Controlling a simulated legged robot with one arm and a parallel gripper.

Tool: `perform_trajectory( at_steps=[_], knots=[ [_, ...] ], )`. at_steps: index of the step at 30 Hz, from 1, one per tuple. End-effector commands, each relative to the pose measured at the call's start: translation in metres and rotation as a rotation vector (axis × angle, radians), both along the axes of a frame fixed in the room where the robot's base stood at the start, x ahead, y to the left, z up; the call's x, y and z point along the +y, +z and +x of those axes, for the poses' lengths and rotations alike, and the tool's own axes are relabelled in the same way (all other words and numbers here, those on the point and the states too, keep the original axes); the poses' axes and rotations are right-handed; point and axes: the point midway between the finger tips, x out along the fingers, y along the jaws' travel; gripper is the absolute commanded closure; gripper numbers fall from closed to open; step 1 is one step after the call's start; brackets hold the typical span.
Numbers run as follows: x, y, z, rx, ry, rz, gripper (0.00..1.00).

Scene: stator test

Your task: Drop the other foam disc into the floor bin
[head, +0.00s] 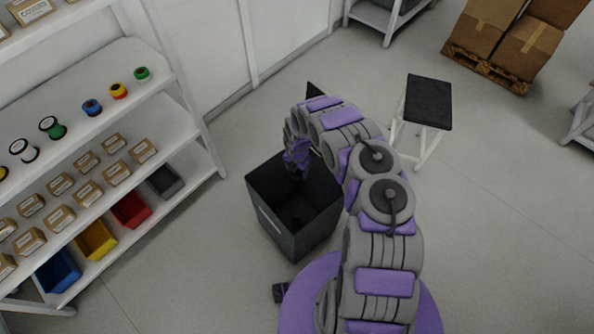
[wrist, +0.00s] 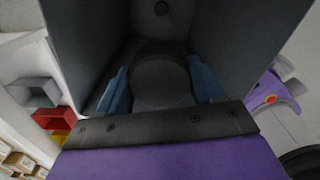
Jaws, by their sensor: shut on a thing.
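The floor bin (head: 285,228) is a dark grey, open-topped square box on the floor, with a light strip on its front. My gripper (head: 297,168) points down at the bin's mouth from the far side. In the wrist view my gripper (wrist: 160,88) has its blue fingers on both sides of a dark grey foam disc (wrist: 160,80), shut on it. The bin's inner walls (wrist: 85,45) surround the disc in that view. A small dark round spot shows deeper in the bin; I cannot tell what it is. In the head view the held disc cannot be made out.
A white shelf rack (head: 190,130) with tape rolls, cartons and coloured bins stands left of the floor bin. A black-topped stool (head: 428,102) stands at the right behind my arm. A pallet of cartons (head: 490,70) is at the back right.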

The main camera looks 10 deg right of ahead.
Motion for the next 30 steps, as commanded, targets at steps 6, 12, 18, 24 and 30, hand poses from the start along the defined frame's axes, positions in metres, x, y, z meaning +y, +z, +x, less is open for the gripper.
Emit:
perform_trajectory(
  at_steps=[6,12,18,24,30],
  knots=[
    [0.0001,-0.0043,0.0001,0.000,0.000,0.000,0.62],
    [0.0001,-0.0038,0.0001,0.000,0.000,0.000,0.28],
    [0.0001,-0.0039,0.0001,0.000,0.000,0.000,0.09],
    [0.0001,-0.0039,0.0002,-0.001,0.000,0.001,0.04],
    [-0.0002,0.0028,0.0005,-0.001,0.000,0.000,0.04]
  ],
)
